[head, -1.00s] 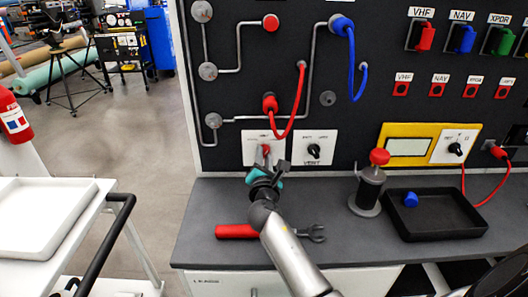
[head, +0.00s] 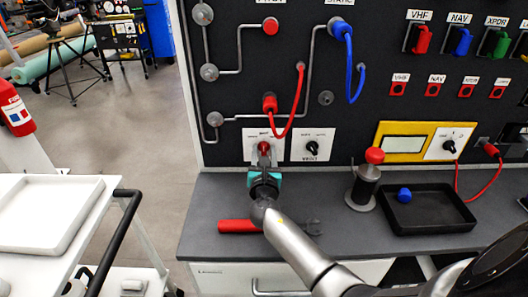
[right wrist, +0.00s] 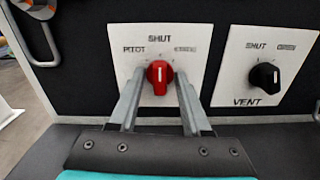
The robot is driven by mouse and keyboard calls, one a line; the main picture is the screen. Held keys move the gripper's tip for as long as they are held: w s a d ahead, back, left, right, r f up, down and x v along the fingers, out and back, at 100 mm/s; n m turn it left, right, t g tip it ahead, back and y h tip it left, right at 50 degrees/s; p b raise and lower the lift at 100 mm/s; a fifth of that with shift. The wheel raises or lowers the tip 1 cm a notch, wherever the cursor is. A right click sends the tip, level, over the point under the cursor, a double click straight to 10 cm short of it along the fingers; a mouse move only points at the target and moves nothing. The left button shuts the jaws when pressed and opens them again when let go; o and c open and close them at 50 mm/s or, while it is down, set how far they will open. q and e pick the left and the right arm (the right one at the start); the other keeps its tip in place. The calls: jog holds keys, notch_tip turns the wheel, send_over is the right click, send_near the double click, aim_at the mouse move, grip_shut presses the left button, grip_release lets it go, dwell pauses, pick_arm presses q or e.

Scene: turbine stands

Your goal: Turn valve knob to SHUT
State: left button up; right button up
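A red valve knob (right wrist: 159,77) sits on a white plate (right wrist: 120,60) marked PITOT and SHUT. Its white pointer line looks roughly upright, towards the word SHUT. It also shows in the head view (head: 263,146), partly behind the gripper. My right gripper (right wrist: 160,95), also in the head view (head: 264,158), points at the panel with its fingers open. One finger is on each side of the red knob, with small gaps visible; contact is not clear. My left gripper is not in view.
A black VENT knob (head: 312,148) is close by on the right. A red-topped plunger (head: 364,185) and black tray (head: 430,222) stand on the grey bench (head: 340,235). A red-handled wrench (head: 240,226) lies below my right gripper. Red and blue hoses hang above.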

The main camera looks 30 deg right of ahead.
aim_at(264, 152)
jog(key=shift+o, duration=0.6)
jog(key=shift+o, duration=0.5)
jog(key=shift+p+v, duration=0.65)
jog(key=shift+v, duration=0.65)
jog(key=shift+p+v, duration=0.35)
jog(key=shift+v, duration=0.85)
